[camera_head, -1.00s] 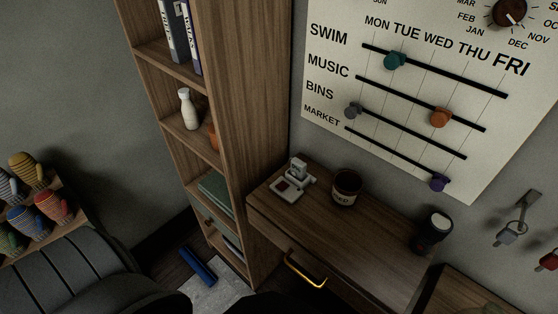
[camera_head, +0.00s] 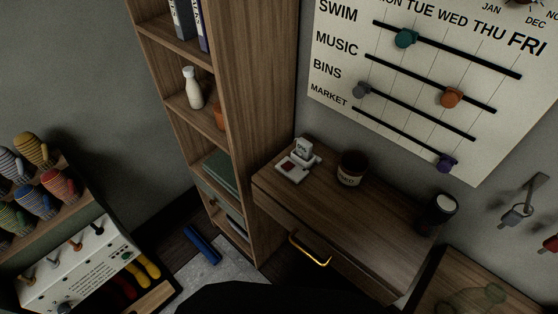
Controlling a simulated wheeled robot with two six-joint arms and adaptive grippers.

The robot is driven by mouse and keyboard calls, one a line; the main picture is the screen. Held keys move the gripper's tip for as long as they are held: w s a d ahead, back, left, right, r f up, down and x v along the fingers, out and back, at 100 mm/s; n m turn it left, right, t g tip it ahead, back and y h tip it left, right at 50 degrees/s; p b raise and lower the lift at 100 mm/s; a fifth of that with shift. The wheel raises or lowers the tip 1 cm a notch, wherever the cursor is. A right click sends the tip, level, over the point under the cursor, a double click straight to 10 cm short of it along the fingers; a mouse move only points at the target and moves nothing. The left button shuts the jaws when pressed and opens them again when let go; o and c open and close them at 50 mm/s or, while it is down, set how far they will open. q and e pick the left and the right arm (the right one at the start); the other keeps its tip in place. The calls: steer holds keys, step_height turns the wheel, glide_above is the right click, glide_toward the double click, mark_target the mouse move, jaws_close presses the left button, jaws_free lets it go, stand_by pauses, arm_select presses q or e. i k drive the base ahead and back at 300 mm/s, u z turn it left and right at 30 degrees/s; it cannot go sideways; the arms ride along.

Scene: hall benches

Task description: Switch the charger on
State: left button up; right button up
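I cannot tell for certain which thing is the charger. A small white device (camera_head: 291,169) with a dark red patch and an upright part stands at the back left of the wooden desk (camera_head: 345,220). A white sloped panel (camera_head: 88,262) with several small levers and printed text is at the lower left; its print is too small to read. A dark cylinder with a pale top (camera_head: 436,214) stands at the desk's right end. Neither of my grippers is in view.
A brown labelled jar (camera_head: 350,169) stands mid-desk. A tall wooden shelf (camera_head: 255,120) is left of the desk. Several knitted mittens (camera_head: 36,150) stand above the panel. Keys (camera_head: 517,215) hang at right. A blue object (camera_head: 202,245) lies on the floor. The desk's front is mostly bare.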

mark_target(288, 165)
steer(key=z, duration=0.65)
steer(key=k, duration=0.45)
steer(key=z, duration=0.65)
